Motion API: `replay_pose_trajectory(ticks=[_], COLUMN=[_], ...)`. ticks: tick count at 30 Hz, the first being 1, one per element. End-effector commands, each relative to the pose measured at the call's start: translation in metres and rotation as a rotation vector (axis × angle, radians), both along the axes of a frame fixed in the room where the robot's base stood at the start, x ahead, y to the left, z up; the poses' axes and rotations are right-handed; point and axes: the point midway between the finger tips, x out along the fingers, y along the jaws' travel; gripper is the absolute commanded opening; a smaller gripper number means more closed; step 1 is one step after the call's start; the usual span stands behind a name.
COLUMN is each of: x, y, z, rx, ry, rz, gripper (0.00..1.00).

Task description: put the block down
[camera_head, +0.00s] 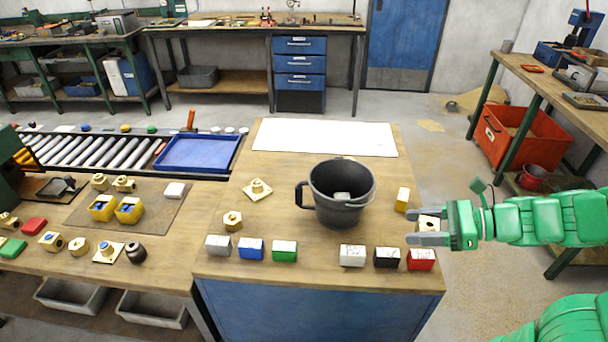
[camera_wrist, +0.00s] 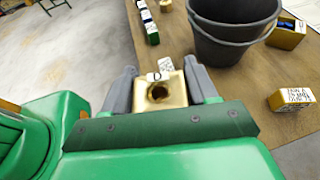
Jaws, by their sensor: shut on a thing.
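My gripper (camera_head: 428,232) is shut on a brass block (camera_wrist: 160,94) with a round hole in its face and a white label marked with a letter on top. The block also shows between the fingers in the head view (camera_head: 428,222), partly hidden by them. My gripper comes in from the right and holds the block by the right edge of the wooden table (camera_head: 275,185). The block appears raised above the tabletop, but its exact height is hard to tell.
A dark bucket (camera_head: 331,205) with a handle stands mid-table. A yellow block (camera_head: 402,200) is close to my gripper. White (camera_head: 352,256), black (camera_head: 387,258) and red (camera_head: 420,260) blocks line the front right edge. A white sheet (camera_head: 325,138) lies at the back. Table between bucket and front row is clear.

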Motion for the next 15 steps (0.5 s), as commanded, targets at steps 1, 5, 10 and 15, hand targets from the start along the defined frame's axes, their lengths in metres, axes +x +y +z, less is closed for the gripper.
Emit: replay_pose_trajectory(ticks=[1, 5, 10, 15], x=[0.0, 0.001, 0.0, 0.009], y=[0.0, 0.0, 0.0, -0.001], z=[0.005, 0.021, 0.036, 0.041], rx=[-0.002, -0.004, -0.001, 0.001], ry=[-0.003, -0.006, -0.005, -0.002], rz=[-0.001, -0.002, 0.0, -0.002], gripper=[0.0, 0.0, 0.0, 0.0])
